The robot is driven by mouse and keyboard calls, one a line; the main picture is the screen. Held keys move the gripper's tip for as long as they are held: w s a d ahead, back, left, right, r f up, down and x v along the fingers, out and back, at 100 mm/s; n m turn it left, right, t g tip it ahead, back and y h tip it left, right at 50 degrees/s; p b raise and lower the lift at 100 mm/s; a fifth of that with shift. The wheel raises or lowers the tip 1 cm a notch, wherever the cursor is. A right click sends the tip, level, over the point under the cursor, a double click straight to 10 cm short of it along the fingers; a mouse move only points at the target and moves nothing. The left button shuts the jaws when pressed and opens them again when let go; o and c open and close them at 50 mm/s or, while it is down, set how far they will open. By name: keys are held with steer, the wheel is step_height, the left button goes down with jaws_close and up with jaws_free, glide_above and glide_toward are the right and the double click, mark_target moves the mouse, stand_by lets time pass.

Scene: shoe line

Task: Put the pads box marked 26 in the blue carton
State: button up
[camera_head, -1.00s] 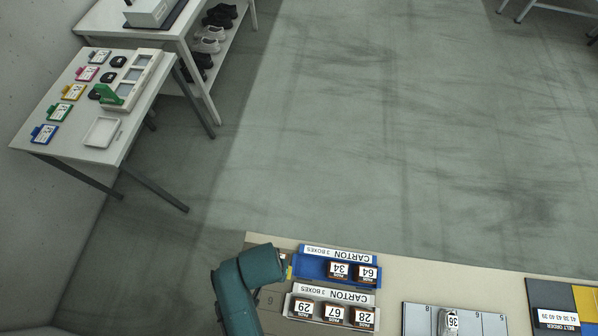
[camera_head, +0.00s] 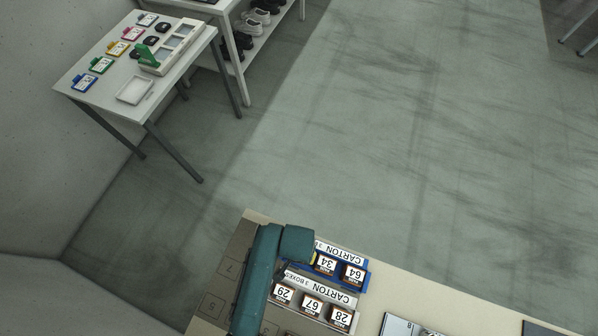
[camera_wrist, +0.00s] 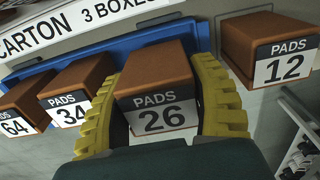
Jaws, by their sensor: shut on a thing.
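My gripper (camera_wrist: 160,80), with yellow fingers, is shut on the brown pads box marked 26 (camera_wrist: 158,105) in the wrist view, one finger on each side. The blue carton (camera_wrist: 150,37) lies behind it, holding the boxes marked 34 (camera_wrist: 72,88) and 64 (camera_wrist: 18,112). The box marked 26 is beside 34, at the carton's open end; whether it touches the carton floor I cannot tell. In the head view the blue carton (camera_head: 342,261) is partly covered by my arm, which hides my gripper and the held box.
A box marked 12 (camera_wrist: 275,50) stands close right of my gripper in the wrist view. Numbered spots (camera_head: 212,306) left of my arm look empty.

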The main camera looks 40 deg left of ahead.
steer(key=shift+f, duration=1.15)
steer(key=o, duration=0.9)
step_height(320, 180, up, 12)
steer(key=shift+r+p, duration=0.2)
steer(key=shift+p, duration=0.65)
